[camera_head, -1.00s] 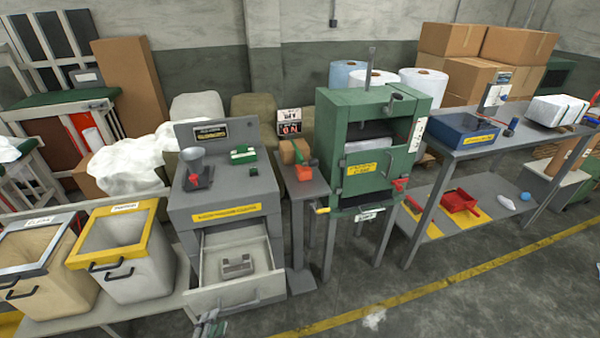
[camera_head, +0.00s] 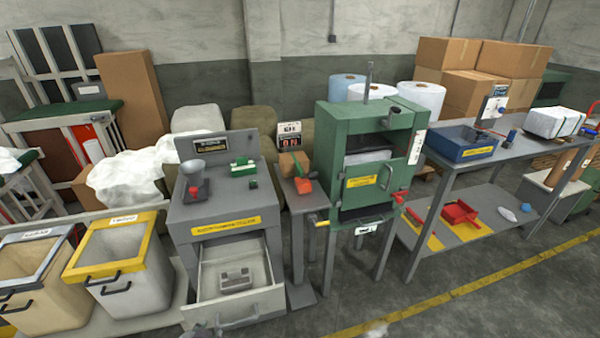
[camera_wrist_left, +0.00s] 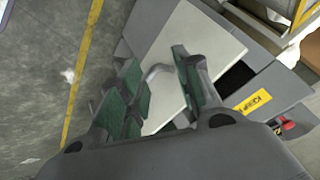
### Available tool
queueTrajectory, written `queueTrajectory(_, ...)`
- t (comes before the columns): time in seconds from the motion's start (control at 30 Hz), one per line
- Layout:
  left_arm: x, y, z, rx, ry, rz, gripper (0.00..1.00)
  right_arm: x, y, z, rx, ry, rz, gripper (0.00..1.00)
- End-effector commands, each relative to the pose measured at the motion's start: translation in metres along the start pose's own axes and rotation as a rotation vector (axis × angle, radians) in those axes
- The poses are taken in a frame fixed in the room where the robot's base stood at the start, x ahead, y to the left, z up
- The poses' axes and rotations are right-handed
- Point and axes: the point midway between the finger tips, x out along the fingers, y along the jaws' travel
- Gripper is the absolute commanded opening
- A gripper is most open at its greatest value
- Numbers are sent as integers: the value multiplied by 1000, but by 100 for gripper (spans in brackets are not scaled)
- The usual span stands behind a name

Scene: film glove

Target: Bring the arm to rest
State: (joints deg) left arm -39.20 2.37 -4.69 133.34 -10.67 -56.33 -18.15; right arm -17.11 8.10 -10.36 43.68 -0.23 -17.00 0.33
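My left gripper (camera_wrist_left: 160,90) is open in the left wrist view, with green pads on its fingers and nothing held between them. The drawer's handle (camera_wrist_left: 158,74) shows between the fingertips, on the pale drawer front (camera_wrist_left: 190,45); I cannot tell how far apart they are. In the head view the drawer (camera_head: 208,270) hangs open from the grey cabinet (camera_head: 225,215), with a small grey block (camera_head: 236,279) inside. Only a small grey tip shows at the bottom edge below the drawer, perhaps of my left gripper. My right gripper is in neither view.
Two bins, one yellow-rimmed (camera_head: 118,265) and one grey-rimmed (camera_head: 35,275), stand left of the cabinet. A green press (camera_head: 375,130) stands to its right, then a workbench (camera_head: 490,152) with a blue tray (camera_head: 462,142). The floor in front is clear, with a yellow line (camera_head: 470,285).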

Motion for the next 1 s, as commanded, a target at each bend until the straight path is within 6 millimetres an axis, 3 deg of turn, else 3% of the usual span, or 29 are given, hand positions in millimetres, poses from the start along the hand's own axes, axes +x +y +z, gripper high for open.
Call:
queueTrajectory(0.4,-36,15,-2,-196,-176,137,33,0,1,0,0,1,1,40)
queueTrajectory(1.0,-70,26,3,-297,-315,213,33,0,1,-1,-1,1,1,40)
